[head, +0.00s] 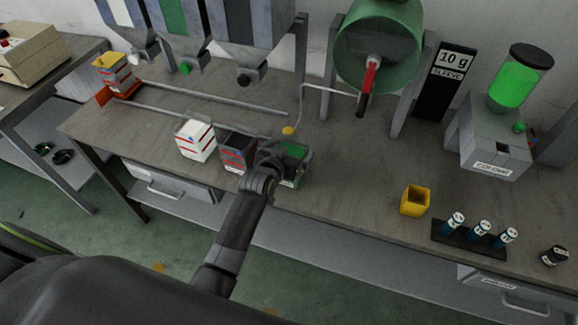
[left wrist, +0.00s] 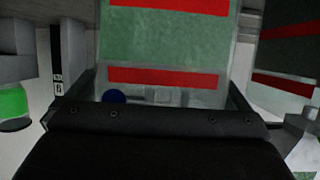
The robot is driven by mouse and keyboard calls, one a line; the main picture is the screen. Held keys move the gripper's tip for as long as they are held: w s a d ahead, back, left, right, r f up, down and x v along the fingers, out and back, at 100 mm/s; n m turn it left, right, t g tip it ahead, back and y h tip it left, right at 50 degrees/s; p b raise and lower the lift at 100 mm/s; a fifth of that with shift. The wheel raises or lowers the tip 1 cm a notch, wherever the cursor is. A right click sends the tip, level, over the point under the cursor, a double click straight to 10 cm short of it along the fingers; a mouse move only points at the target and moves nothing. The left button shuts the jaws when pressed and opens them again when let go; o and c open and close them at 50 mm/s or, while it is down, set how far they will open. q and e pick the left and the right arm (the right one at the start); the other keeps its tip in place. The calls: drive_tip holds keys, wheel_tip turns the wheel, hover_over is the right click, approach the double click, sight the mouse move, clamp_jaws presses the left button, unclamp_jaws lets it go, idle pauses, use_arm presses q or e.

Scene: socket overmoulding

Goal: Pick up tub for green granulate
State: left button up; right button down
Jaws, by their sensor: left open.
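The tub with green granulate (head: 296,151) stands near the front edge of the workbench, partly hidden behind my left gripper (head: 277,158). In the left wrist view the tub (left wrist: 170,45) is large and close, greenish with red bands and a blue round mark. The open fingers of my left gripper (left wrist: 163,82) lie on either side of the tub's lower part as pictured. I cannot tell whether they touch it. My right gripper is in neither view.
A dark tub (head: 233,154) and a white tub (head: 197,140) stand just left of the green one. A yellow cup (head: 414,203) and a black rack (head: 468,237) with blue-labelled vials are at right. Hoppers (head: 183,28) hang behind. The bench between green tub and cup is clear.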

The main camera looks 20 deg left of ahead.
use_arm(q)
drive_tip(key=shift+c, duration=0.3)
drive_tip(key=c, duration=1.4)
drive_tip(key=shift+r, duration=0.1)
drive_tip(key=shift+c, duration=1.1)
drive_tip(key=shift+r, duration=0.15)
